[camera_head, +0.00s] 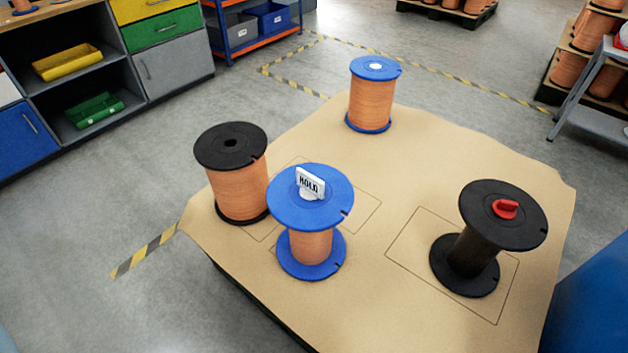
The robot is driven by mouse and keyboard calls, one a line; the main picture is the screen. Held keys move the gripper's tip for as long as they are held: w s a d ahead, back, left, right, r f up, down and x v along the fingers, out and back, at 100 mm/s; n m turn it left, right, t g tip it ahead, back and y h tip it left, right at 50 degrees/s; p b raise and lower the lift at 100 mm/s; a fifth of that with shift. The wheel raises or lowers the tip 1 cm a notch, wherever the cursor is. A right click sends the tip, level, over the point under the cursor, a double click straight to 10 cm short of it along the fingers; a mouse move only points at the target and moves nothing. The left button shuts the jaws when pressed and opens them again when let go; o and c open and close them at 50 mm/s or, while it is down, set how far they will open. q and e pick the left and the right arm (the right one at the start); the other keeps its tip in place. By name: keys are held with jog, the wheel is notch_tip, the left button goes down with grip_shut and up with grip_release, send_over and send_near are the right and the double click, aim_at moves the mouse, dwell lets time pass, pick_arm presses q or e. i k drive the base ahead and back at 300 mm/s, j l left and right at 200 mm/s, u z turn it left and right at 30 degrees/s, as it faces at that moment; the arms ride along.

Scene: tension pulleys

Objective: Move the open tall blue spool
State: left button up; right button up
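Two blue-flanged spools with copper winding stand upright on a brown board. The back blue spool (371,95) looks tall, is wound almost to its flange edge and has a small white piece on top. The front blue spool (311,246) has a thinner winding and a white tag (310,184) reading HOLD standing on its top flange. A black spool with copper winding (238,192) stands at the left, close to the front blue one. A black spool with a dark core (471,252) and a red piece (505,209) on top stands at the right. Neither gripper is in view.
The brown board (415,150) has thin outlined rectangles, one around the right black spool. Its middle, between the spools, is bare. Shelving with yellow and green trays (68,62) is at the left. Spool racks (597,75) stand at the back right. Striped tape marks the floor.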

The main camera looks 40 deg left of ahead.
aim_at(311, 242)
jog(key=u, duration=1.05)
